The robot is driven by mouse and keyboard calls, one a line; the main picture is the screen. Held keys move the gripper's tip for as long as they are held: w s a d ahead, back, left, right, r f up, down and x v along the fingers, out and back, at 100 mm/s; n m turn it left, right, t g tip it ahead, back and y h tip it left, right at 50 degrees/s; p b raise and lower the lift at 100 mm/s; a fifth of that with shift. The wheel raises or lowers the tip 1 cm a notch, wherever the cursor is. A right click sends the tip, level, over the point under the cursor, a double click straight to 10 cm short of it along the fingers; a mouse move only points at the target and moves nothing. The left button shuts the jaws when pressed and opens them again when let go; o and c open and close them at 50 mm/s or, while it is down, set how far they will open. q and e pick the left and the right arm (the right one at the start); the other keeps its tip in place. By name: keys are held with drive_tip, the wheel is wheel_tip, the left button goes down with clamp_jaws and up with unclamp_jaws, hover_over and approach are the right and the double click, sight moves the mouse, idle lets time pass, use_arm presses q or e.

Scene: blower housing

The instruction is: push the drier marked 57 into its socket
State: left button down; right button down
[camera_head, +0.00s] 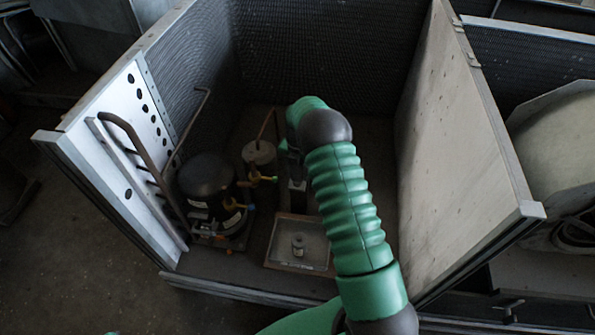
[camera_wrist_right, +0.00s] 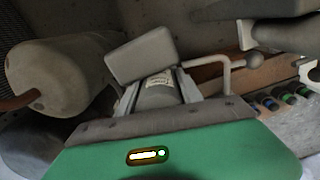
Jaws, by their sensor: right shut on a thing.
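My right arm reaches down into the open housing in the head view, and its gripper (camera_head: 292,168) is partly hidden behind the forearm. In the right wrist view the gripper (camera_wrist_right: 158,92) is shut on a grey cylinder with a pale label, which I take to be the drier (camera_wrist_right: 160,93). The print on the label is too small to read as 57. A grey block (camera_wrist_right: 140,55) stands just beyond the drier, but I cannot tell whether they touch. I cannot make out the socket for certain. My left gripper is not in view.
A black compressor (camera_head: 207,176) and bent pipes stand left of my arm. A grey canister (camera_head: 259,153) is beside the gripper. A shallow tray (camera_head: 270,262) with a small cylinder (camera_head: 298,243) lies in front. Tall panels (camera_head: 455,150) wall the housing.

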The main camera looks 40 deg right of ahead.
drive_tip(key=shift+f, duration=0.25)
drive_tip(key=shift+f, duration=0.15)
drive_tip(key=shift+f, duration=0.4)
drive_tip(key=shift+f, duration=0.1)
idle(0.7)
drive_tip(key=shift+c, duration=1.1)
unclamp_jaws()
